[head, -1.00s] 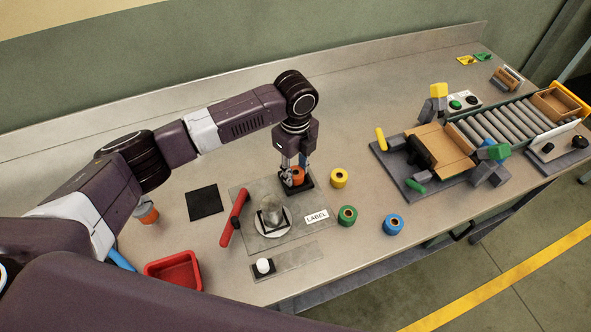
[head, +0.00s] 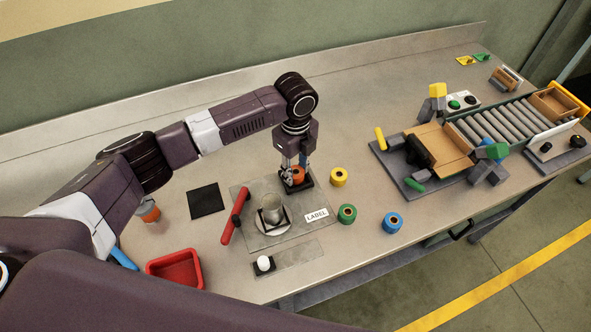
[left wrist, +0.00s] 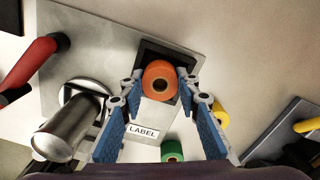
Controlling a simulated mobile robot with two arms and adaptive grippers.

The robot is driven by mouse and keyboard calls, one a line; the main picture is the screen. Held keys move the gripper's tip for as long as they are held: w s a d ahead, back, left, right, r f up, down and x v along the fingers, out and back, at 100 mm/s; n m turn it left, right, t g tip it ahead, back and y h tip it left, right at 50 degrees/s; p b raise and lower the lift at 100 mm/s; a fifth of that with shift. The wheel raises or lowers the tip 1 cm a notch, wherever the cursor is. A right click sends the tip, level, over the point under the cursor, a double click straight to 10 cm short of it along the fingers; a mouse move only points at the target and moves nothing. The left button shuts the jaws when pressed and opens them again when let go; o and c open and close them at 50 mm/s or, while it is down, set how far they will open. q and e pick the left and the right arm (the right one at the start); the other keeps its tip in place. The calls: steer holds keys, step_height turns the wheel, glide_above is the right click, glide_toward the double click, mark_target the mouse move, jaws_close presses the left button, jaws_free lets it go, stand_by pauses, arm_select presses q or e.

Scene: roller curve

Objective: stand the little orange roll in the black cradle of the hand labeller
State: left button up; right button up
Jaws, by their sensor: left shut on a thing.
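The orange roll (head: 298,174) stands upright at the black cradle (head: 306,184) of the hand labeller. My left gripper (head: 291,172) points down over the cradle and is shut on the roll. In the left wrist view the roll (left wrist: 160,80) sits between the two fingertips (left wrist: 160,86), inside the outline of the dark square cradle (left wrist: 150,50). I cannot tell whether the roll touches the cradle floor. The labeller's grey plate (head: 243,190) carries a red lever (head: 235,216), a metal cup (head: 271,209) and a LABEL card (head: 317,214). My right gripper is not in view.
A yellow roll (head: 339,177), a green roll (head: 347,214) and a blue roll (head: 392,223) stand right of the labeller. A red tray (head: 175,270) and a black mat (head: 205,201) lie left. A roller conveyor (head: 490,127) stands at the right.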

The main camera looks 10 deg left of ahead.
arm_select(q)
steer(key=shift+s+f, duration=0.45)
steer(key=shift+f, duration=0.3)
steer(key=o, duration=0.9)
steer(key=shift+o, duration=1.3)
steer(key=shift+w+f, duration=0.25)
steer(key=shift+w, duration=0.1)
steer(key=shift+s, duration=0.15)
steer(key=o, duration=0.7)
steer(key=shift+w+r, duration=0.2)
steer(key=shift+r, duration=0.05)
steer(key=shift+o, duration=0.2)
